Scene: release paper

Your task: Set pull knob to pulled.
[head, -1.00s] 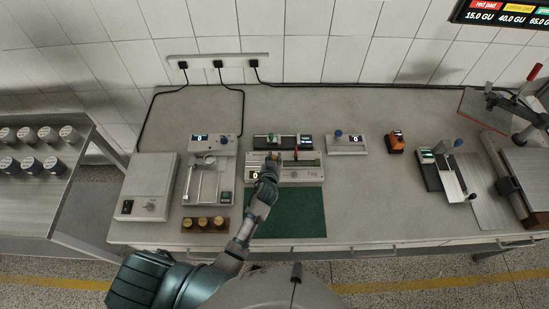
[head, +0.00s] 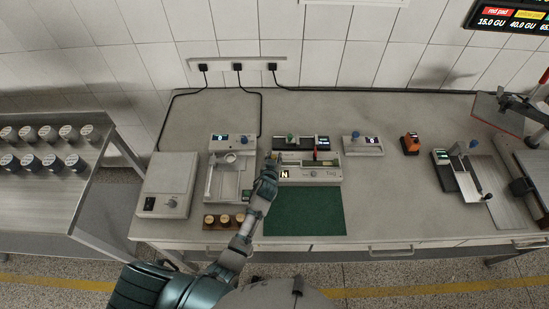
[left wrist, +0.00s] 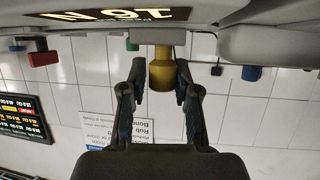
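In the head view my left gripper (head: 272,166) is at the left end of the long tester (head: 322,173) and hides the knob's surroundings. The device's display (left wrist: 113,14) reads upside down as 16 N in the left wrist view. My right gripper is not in view.
A green mat (head: 303,212) lies in front of the tester. A white instrument (head: 231,182) and a grey box (head: 165,185) stand left. A blue-knobbed box (head: 362,146) and an orange device (head: 411,144) stand right. The bench between them and its front edge is clear.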

